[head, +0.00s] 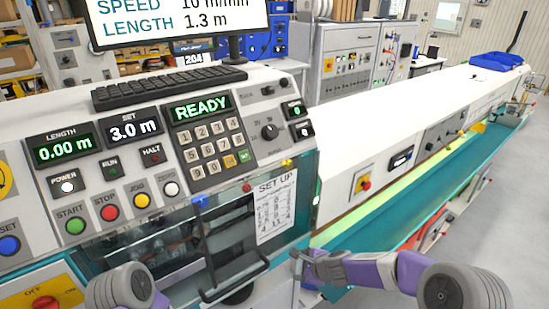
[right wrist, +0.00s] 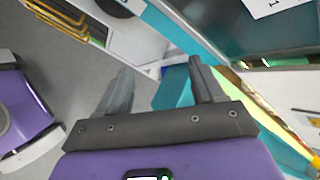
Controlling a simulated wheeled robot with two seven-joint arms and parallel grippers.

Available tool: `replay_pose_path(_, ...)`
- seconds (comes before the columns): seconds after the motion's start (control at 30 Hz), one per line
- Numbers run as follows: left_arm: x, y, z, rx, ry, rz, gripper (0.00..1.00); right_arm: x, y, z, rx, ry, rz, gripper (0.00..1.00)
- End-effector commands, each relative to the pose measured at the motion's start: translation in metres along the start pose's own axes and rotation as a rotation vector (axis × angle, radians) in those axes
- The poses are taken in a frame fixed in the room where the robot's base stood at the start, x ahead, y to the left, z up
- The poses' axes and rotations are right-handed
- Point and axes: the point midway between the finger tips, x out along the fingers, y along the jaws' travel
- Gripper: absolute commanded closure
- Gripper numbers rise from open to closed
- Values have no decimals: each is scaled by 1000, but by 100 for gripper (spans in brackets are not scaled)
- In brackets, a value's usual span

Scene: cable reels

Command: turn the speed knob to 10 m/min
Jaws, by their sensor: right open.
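The speed knob (head: 269,131) is a small black dial on the white control panel, right of the keypad, in the head view. Its scale marks are too small to read. The monitor (head: 180,20) above reads SPEED 10 m/min and LENGTH 1.3 m. My right gripper (head: 299,262) is well below the knob and apart from it, near the lower right corner of the console. In the right wrist view its two grey fingers (right wrist: 160,72) are spread with nothing between them. The knob is not identifiable in that view. My left arm shows at the lower left, but its gripper is out of view.
The keypad (head: 214,148) and several coloured buttons lie left of the knob. A black bar handle (head: 232,283) sticks out of the console front beside my right gripper. A SET UP sheet (head: 275,207) hangs below the panel. Grey floor is clear at right.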

Motion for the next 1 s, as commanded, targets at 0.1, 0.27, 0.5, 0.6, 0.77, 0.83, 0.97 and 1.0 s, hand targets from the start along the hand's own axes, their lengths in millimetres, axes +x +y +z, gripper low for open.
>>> replay_pose_path(0.1, 5, -2, 0, 0, 0, 0, 57, -54, -96, 67, 344, -191, -177, 32)
replay_pose_path(0.27, 9, -4, 0, -1, 0, 0, 57, -146, -183, 144, 704, -512, -292, 32)
replay_pose_path(0.5, 11, -4, -1, -1, 0, 0, 57, -232, -233, 195, 938, -799, -311, 32)
replay_pose_path(0.6, 10, -4, 0, -1, 0, 0, 57, -236, -239, 201, 959, -825, -308, 32)
replay_pose_path(0.77, 6, -2, 0, -1, 0, 0, 57, -222, -251, 212, 959, -825, -306, 32)
replay_pose_path(0.83, 2, -1, 0, -1, 0, 0, 57, -215, -258, 217, 960, -823, -306, 32)
replay_pose_path(0.97, -3, 1, 0, -1, 0, 0, 57, -203, -268, 225, 958, -822, -307, 32)
replay_pose_path(1.0, -5, 2, 0, -1, 0, 0, 57, -200, -270, 228, 958, -822, -307, 32)
